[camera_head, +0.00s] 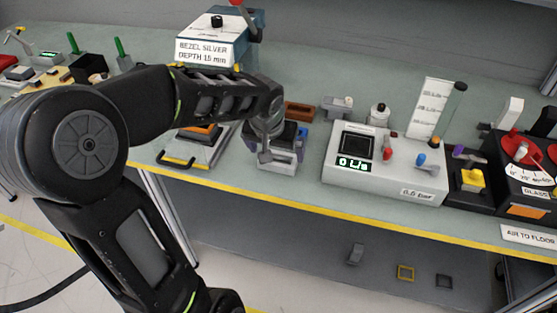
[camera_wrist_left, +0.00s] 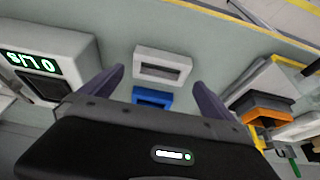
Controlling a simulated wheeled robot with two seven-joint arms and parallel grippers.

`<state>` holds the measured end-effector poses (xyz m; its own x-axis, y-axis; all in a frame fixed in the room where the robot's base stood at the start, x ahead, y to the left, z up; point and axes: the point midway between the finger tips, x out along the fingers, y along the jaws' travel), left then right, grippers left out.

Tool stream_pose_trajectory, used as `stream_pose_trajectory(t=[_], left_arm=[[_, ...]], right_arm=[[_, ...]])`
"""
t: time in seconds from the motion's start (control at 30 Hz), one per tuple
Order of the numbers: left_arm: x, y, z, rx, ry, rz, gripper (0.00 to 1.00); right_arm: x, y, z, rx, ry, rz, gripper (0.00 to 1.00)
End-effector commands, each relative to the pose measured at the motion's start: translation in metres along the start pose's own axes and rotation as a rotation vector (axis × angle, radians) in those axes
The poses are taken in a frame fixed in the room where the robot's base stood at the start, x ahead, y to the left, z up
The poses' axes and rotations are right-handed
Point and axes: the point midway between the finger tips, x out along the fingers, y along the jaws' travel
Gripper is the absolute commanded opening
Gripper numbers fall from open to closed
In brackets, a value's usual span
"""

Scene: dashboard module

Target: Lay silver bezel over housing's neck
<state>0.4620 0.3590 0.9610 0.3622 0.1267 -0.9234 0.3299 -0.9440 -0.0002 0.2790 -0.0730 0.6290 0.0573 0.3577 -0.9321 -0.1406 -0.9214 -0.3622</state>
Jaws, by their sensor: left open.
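A light grey rectangular frame (camera_wrist_left: 143,69) with a dark slot-like opening lies near the table's front edge in the left wrist view. I cannot tell whether it is the silver bezel, the housing, or one over the other. A blue rectangular piece (camera_wrist_left: 150,96) sits just behind it. In the head view a grey block (camera_head: 276,166) stands there, partly hidden by my left gripper (camera_head: 282,147). My left gripper's purple-grey fingers (camera_wrist_left: 158,80) are spread apart, above the frame and blue piece, with nothing seen between them. My right gripper is in neither view.
A tray stand (camera_head: 190,150) is to the left, and a white display unit (camera_head: 385,165) close to the right. The yellow front edge (camera_head: 400,219) is near.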

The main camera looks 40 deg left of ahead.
Motion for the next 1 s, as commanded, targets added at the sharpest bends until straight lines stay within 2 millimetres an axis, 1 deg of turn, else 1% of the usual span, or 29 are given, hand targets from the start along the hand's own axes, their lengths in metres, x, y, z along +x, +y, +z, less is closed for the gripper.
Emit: stream_pose_trajectory(t=[0.17, 0.3, 0.4, 1.0], left_arm=[[0.020, -0.001, 0.001, 0.000, -0.006, 0.000, 1.00], [0.042, -0.001, 0.001, 0.001, -0.004, 0.000, 1.00], [0.049, -0.001, 0.001, 0.001, -0.002, 0.000, 1.00], [0.050, -0.001, 0.001, 0.000, -0.001, 0.000, 1.00]], right_arm=[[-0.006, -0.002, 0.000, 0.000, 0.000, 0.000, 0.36], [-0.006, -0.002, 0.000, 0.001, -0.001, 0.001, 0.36], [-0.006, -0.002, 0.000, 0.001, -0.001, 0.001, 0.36], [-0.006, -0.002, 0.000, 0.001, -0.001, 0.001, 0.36]])
